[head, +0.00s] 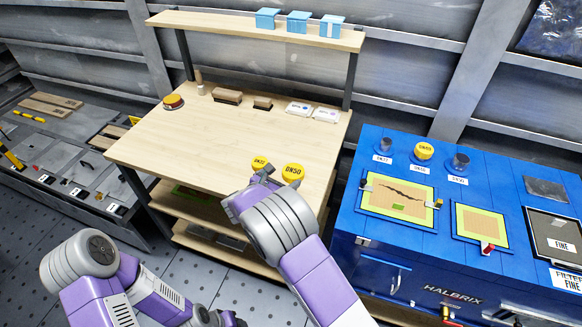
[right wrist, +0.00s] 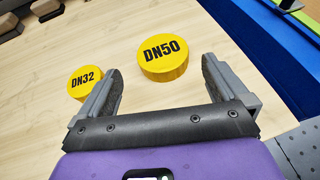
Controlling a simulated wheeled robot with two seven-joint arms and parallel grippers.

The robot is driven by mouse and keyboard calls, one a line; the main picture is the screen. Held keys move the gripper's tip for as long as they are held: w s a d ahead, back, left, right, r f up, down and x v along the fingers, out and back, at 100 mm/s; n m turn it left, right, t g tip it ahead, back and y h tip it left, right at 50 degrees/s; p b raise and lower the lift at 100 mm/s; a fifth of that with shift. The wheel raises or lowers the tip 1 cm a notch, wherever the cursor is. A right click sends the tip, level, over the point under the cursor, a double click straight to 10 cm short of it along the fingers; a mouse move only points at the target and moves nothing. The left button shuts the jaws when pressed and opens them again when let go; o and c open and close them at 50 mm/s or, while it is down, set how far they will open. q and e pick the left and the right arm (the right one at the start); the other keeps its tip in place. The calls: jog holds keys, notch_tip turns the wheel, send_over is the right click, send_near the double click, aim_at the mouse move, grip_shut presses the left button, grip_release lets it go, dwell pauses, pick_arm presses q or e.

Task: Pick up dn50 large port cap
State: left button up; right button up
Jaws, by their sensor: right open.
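The DN50 large port cap (head: 293,172) is a yellow disc with black lettering, lying flat near the right front of the wooden workbench. In the right wrist view the cap (right wrist: 163,62) lies just ahead of the gap between my right fingers, apart from both. My right gripper (right wrist: 162,72) is open and empty. In the head view my right gripper (head: 271,180) is beside the cap at its left front. A smaller yellow DN32 cap (head: 260,163) lies to the left; in the right wrist view it (right wrist: 84,82) is close outside the left finger.
The workbench (head: 200,140) is mostly clear. At its back are a red-and-yellow button (head: 173,102), brown blocks (head: 227,96) and white labelled boxes (head: 299,108). Blue boxes (head: 297,22) stand on the shelf above. A blue machine (head: 365,225) with another yellow cap (head: 424,150) stands at right.

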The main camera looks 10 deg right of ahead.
aim_at(290, 174)
jog(key=shift+w+d+f, duration=0.1)
jog(key=shift+d+f, duration=0.15)
jog(key=shift+d, duration=0.15)
jog(key=x, duration=0.1)
jog(key=b+x, duration=0.1)
jog(key=x, duration=0.1)
jog(key=shift+w+d+f, duration=0.1)
jog(key=shift+w+f, duration=0.05)
jog(key=shift+f, duration=0.2)
jog(key=shift+w+d+f, duration=0.15)
jog(key=shift+w+d, duration=0.25)
jog(key=shift+d, duration=0.05)
jog(key=c, duration=1)
